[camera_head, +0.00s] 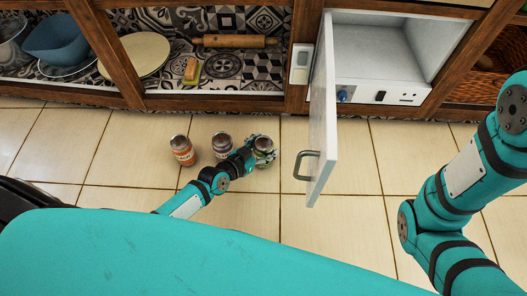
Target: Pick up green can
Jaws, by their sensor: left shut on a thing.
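A green can (264,145) stands at the right end of a short row of cans on the tiled floor, partly hidden by my left gripper. My left gripper (255,152) reaches it from the lower left and is shut on it. The can's silver top shows between the fingers. Whether the can touches the floor is hard to tell. My right arm shows at the right edge, but its gripper is out of view.
An orange-labelled can (182,151) and a purple-grey can (222,144) stand just left. An open white door (322,115) with a grey handle juts out on the right. Wooden shelving (200,103) holds a rolling pin (238,41), sponge and dishes. Floor between door and cans is clear.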

